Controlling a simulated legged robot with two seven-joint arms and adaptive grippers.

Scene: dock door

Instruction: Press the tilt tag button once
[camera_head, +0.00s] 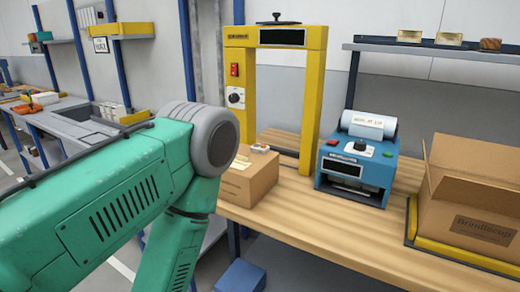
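A closed cardboard box (249,180) stands on the wooden bench, left of the blue label printer. A pale label (240,163) lies on its top. A small whitish device (260,149), possibly the tilt tag, sits at the box's back edge. It is too small for me to make out a button. My green arm with its grey joint comes in from the left, fills the lower left and hides what lies behind it. Neither of my grippers is in view.
A yellow frame (317,105) with a red switch stands behind the box. The blue label printer (357,165) is to its right. An open carton (470,205) stands in a yellow-edged tray at the far right. The bench front (320,225) is clear.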

